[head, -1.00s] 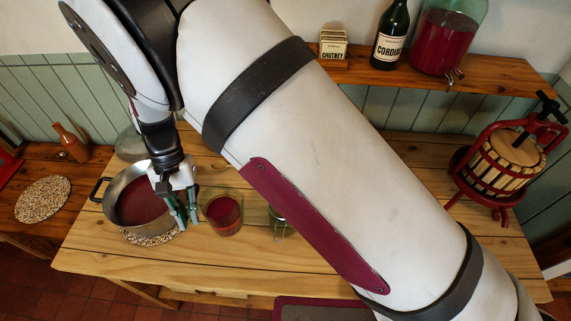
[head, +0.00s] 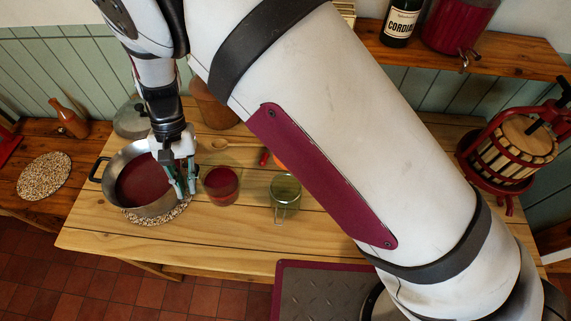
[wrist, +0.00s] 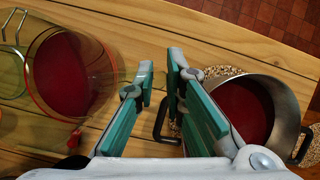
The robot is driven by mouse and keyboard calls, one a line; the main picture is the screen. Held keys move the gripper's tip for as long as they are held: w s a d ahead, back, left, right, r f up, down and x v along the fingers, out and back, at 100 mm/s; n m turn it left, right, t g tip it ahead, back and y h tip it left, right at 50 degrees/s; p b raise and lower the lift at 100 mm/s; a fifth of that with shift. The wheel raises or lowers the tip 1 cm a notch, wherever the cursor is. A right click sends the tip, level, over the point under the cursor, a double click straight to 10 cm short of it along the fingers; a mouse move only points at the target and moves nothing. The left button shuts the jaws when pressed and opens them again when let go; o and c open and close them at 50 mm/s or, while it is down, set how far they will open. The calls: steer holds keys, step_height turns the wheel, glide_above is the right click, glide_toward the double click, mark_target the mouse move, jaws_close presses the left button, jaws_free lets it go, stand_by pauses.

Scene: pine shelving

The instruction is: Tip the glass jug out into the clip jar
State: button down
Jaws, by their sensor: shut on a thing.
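The glass jug (head: 221,186), clear with red liquid in it, is upright over the pine table between the pot and the clip jar. In the wrist view the jug (wrist: 70,75) is large at left. My gripper (head: 183,188) is at the jug's left side, shut on it, seemingly at the handle; the clear glass between the fingers (wrist: 160,75) is hard to see. I cannot tell whether the jug touches the table. The clip jar (head: 285,190), greenish glass with a wire clip, stands open to the jug's right; part of it shows in the wrist view (wrist: 12,65).
A steel pot (head: 128,205) of red liquid stands on a speckled mat close left of my gripper. A brown crock (head: 212,108), wooden spoon (head: 218,144) and orange thing (head: 278,161) lie behind. A fruit press (head: 510,145) is at right. The table front is clear.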

steer(key=shift+w+d+r+n+g+y+p, duration=0.15)
steer(key=shift+d+r+y, duration=0.25)
steer(key=shift+r, duration=0.25)
steer(key=shift+d+r+n+g+y+p, duration=0.1)
steer(key=shift+d+r+y+p, duration=0.15)
steer(key=shift+r+y, duration=0.3)
steer(key=shift+w+d+r+n+g+y+p, duration=0.15)
steer(key=shift+d+r+y, duration=0.2)
steer(key=shift+r, duration=0.35)
steer(key=w+d+r+n+g+y, duration=0.1)
steer(key=d+r+y, duration=0.4)
steer(key=r, duration=0.1)
steer(key=shift+w+r+g, duration=0.15)
steer(key=shift+r+g, duration=0.05)
steer(key=shift+g, duration=0.1)
steer(key=shift+w+d+r+y, duration=0.1)
steer(key=shift+d+r+y, duration=0.35)
steer(key=shift+r+y, duration=0.3)
steer(key=shift+w+d+r+n+g+y+b, duration=0.2)
steer(key=shift+d+r+n+g+y+b, duration=0.25)
steer(key=shift+d+r+g+y, duration=0.3)
steer(key=shift+w+d+r+y, duration=0.1)
steer(key=shift+d+r+y, duration=0.25)
steer(key=shift+r, duration=0.1)
